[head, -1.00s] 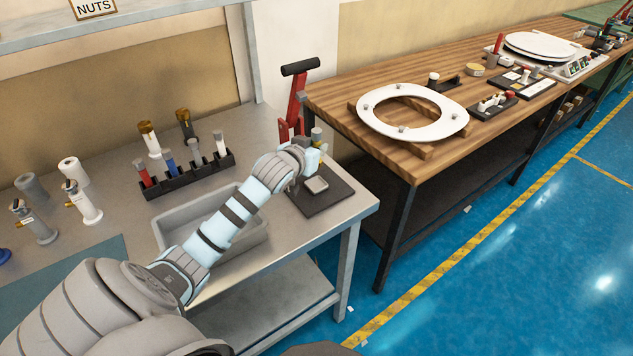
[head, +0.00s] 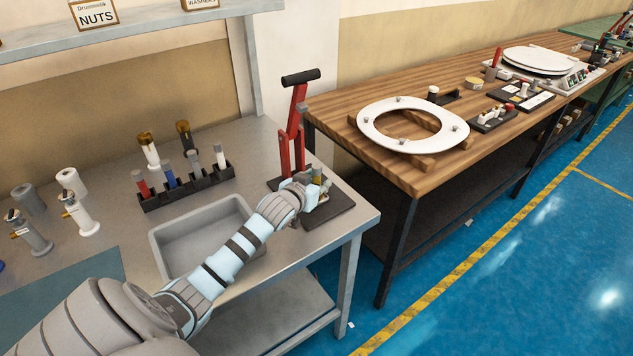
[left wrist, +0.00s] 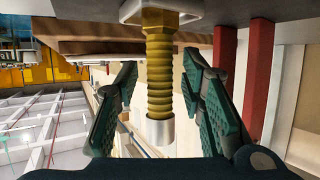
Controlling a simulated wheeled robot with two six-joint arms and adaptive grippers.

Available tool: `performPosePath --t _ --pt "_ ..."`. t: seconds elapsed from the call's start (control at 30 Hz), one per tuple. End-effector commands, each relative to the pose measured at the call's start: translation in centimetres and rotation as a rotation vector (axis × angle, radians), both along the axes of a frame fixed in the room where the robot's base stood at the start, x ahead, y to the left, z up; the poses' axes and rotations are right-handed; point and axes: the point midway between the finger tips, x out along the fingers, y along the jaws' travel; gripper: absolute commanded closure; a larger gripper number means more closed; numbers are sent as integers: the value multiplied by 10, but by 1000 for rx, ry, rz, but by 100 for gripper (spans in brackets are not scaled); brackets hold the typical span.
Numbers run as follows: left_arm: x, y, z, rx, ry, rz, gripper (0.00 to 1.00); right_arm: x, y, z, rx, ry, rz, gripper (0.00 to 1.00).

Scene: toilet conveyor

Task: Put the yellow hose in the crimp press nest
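The yellow hose (left wrist: 159,75) stands between the two fingers of my left gripper (left wrist: 160,100) in the left wrist view. It has a metal hex fitting at one end and a plain metal sleeve at the other. Gaps show between the hose and both fingers, so the gripper looks open around it. In the head view the hose (head: 317,174) is small and upright at my left gripper (head: 312,190), beside the red crimp press (head: 292,150) and over its dark base plate (head: 338,207). My gripper hides the nest, so I cannot tell how the hose is seated. My right gripper is out of view.
A grey bin (head: 160,247) lies beneath my left arm. A black rack (head: 208,181) of coloured parts, valves (head: 80,214) and white and grey cylinders stand farther left. A wooden bench (head: 345,108) with a toilet seat (head: 369,119) is to the right.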

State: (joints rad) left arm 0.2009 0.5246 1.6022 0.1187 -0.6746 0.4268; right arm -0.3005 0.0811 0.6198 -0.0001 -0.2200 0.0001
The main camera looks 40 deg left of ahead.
Motion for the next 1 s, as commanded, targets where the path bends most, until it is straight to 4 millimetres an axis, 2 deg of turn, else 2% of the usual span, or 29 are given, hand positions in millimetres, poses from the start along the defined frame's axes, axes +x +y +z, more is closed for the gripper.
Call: performPosePath --t 0.2,0.27,0.37,0.6,0.7,0.83,1.0 --pt "0 0 5 1 -1 0 64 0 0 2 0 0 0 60" --pt "-7 -1 7 3 2 0 64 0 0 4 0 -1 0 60" --pt "-23 -6 15 4 2 -2 64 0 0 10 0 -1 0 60" --pt "-79 -21 40 6 3 -4 64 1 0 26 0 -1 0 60" --pt "-97 -25 46 4 3 -2 64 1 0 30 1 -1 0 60" --pt "-107 -28 50 0 0 0 64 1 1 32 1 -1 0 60" --pt "-107 -28 49 -1 0 0 64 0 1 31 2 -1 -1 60"
